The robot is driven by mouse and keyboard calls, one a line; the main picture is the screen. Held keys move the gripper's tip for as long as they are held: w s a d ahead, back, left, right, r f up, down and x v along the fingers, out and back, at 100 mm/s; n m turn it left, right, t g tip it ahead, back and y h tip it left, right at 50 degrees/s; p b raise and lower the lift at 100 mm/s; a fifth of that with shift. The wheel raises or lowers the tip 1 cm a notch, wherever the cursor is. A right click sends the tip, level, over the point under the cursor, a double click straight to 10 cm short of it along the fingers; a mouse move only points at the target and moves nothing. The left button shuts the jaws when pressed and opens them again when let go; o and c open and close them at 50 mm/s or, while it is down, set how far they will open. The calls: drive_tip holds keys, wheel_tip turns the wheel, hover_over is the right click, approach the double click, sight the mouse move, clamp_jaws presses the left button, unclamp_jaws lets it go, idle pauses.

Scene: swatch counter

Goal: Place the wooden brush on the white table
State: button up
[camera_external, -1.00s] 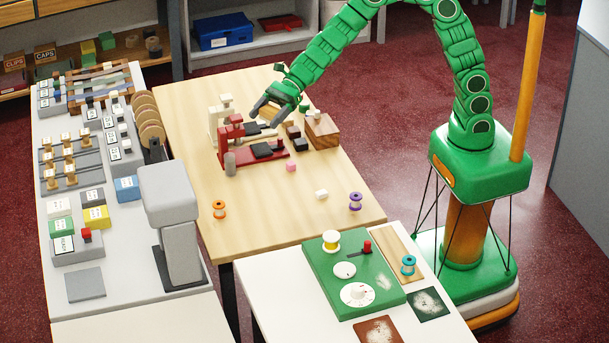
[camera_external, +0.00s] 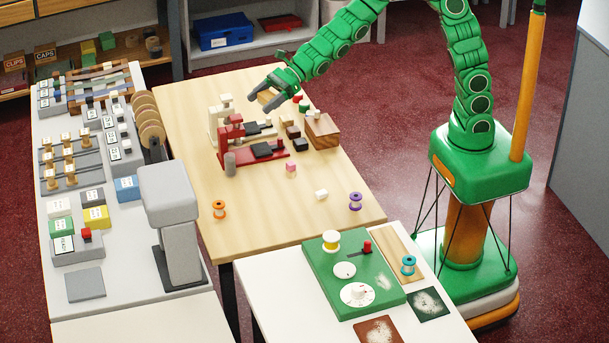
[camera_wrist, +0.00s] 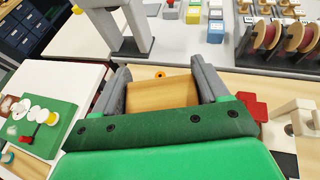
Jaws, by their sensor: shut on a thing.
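My gripper (camera_external: 264,99) is raised above the far part of the wooden table. In the wrist view its grey fingers (camera_wrist: 159,70) are shut on a plain light-brown wooden block-like thing, which I take for the wooden brush (camera_wrist: 162,93). Its bristles cannot be seen. In the external view the brush is small and partly hidden by the fingers. The white table (camera_external: 262,272) is at the bottom of the external view, well away from my gripper. It also shows at the left in the wrist view (camera_wrist: 72,76).
On the wooden table (camera_external: 270,205) are a red stapler-like device (camera_external: 230,133), a wooden block (camera_external: 322,132) and spools. A green board (camera_external: 350,275), a wooden tray (camera_external: 393,250) and dusty swatches occupy much of the white table. Its left part is clear.

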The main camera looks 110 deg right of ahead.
drive_tip(key=s+d+f+n+y, duration=0.1)
drive_tip(key=s+f, duration=0.5)
drive_tip(key=f, duration=0.2)
drive_tip(key=s+d+f, duration=0.1)
drive_tip(key=s+f, duration=0.4)
drive_tip(key=f, duration=0.3)
hover_over(255, 178)
drive_tip(key=s, duration=0.1)
wheel_tip(255, 178, down, 9)
drive_tip(key=shift+a+r, duration=0.15)
drive_tip(key=shift+w+f, duration=0.5)
drive_tip(key=shift+f, duration=1.7)
drive_tip(key=shift+f, duration=0.1)
